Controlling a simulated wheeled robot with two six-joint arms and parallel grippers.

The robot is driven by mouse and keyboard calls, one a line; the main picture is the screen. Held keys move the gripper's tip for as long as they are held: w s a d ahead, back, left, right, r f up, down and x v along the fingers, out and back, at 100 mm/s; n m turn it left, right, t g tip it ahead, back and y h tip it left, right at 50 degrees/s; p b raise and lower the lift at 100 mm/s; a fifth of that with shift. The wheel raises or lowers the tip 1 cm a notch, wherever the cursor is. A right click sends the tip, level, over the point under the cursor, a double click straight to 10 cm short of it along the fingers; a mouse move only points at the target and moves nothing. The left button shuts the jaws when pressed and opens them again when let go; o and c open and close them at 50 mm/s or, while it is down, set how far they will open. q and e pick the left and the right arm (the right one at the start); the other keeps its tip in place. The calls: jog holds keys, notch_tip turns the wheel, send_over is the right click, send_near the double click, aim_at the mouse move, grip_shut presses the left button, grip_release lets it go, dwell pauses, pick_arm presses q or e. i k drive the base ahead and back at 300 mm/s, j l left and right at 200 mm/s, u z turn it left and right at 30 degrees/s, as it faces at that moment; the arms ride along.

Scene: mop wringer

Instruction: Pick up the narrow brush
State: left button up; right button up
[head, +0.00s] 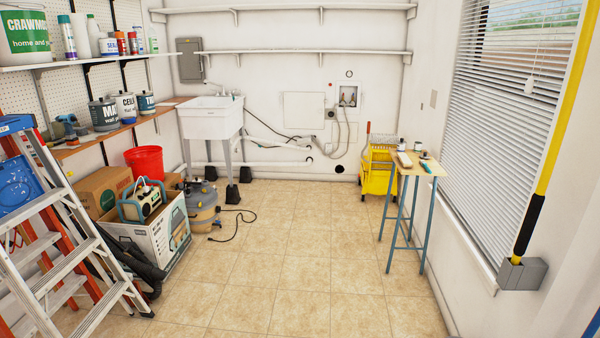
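Small items lie on a small wooden-topped table (432,168) with blue legs, at the right of the head view. A pale, block-like item (405,159) lies near its left edge. A thin dark item (426,167) lies near its front middle, with a small greenish item (424,155) just behind it. They are too small to tell for sure which one is the narrow brush. Two small cans stand at the table's back. Neither of my grippers is in view.
The tiled floor (290,260) is clear through the middle to the table. A yellow mop bucket (379,172) stands behind the table. A stepladder (70,230), boxes and a vacuum (202,206) with a trailing cord line the left. A yellow pole (560,110) stands at the right.

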aim_at(425, 164)
jog(key=i+j+z, duration=0.2)
jog(key=i, duration=1.65)
jog(key=i+u, duration=0.2)
jog(key=i, duration=0.3)
jog(key=i+u, duration=0.2)
jog(key=i, duration=0.35)
jog(key=i+u, duration=0.2)
jog(key=i, duration=0.3)
jog(key=i+l+u, duration=0.2)
jog(key=i, duration=1.6)
jog(key=i+z, duration=0.25)
jog(key=z, duration=0.15)
jog(key=i+j+z, duration=0.25)
jog(key=z, duration=0.15)
